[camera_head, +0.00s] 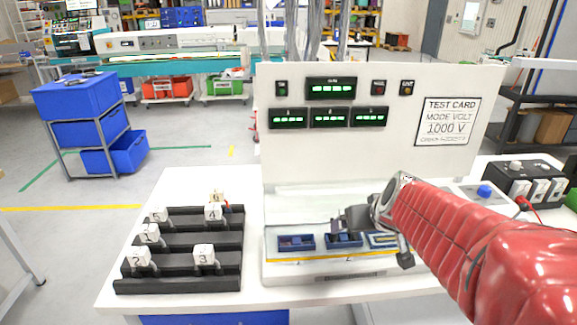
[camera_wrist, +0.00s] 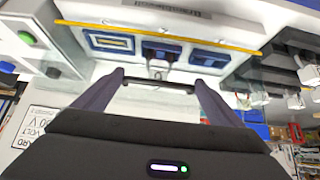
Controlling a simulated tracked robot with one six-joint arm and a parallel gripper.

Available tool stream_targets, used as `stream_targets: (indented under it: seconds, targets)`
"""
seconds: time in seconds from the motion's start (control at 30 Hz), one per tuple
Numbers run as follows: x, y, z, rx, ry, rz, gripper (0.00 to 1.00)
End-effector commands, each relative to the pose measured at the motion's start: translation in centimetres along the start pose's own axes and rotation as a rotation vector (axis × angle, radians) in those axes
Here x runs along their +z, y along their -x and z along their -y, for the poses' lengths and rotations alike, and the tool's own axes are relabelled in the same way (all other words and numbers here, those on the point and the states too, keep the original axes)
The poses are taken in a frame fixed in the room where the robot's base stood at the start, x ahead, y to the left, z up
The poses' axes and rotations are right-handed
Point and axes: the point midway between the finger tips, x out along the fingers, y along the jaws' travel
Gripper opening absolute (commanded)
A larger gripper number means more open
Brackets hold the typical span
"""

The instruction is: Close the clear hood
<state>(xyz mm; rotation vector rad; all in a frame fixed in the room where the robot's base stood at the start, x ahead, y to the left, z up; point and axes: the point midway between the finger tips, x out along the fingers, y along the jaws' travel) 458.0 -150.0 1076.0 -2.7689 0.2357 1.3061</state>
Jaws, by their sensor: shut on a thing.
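The clear hood (camera_head: 300,222) is see-through and hard to make out. It lies over the front bed of the white test station (camera_head: 350,150), where blue sockets (camera_head: 296,242) show through. I cannot tell its exact tilt or whether its edge touches the bed. My gripper (camera_head: 350,222) is above the middle socket, reaching in from the right. In the wrist view my gripper (camera_wrist: 160,82) has its fingers on the two ends of a dark bar-shaped handle (camera_wrist: 158,84). A yellow strip (camera_wrist: 160,38) runs past the sockets there. My gripper hides part of the hood in the head view.
A black stepped rack (camera_head: 180,270) with several numbered white blocks stands left of the station. A black box (camera_head: 522,180) with a red cable stands at the right. The station's upright panel with green displays rises behind my gripper. The white table's front left corner is clear.

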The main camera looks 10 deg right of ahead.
Motion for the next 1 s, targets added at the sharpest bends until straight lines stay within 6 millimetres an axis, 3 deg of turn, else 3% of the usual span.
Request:
stream_targets:
  seconds: [0.57, 0.6, 0.73, 1.0]
  targets:
    - [0.45, -0.63, 0.08, 0.0, -0.001, 0.002, 0.5]
    - [0.45, -0.63, 0.07, 0.0, -0.001, 0.002, 0.91]
    - [0.42, -0.61, 0.06, 0.0, -0.002, 0.001, 1.0]
    - [0.35, -0.53, 0.02, 0.001, -0.002, -0.001, 1.0]
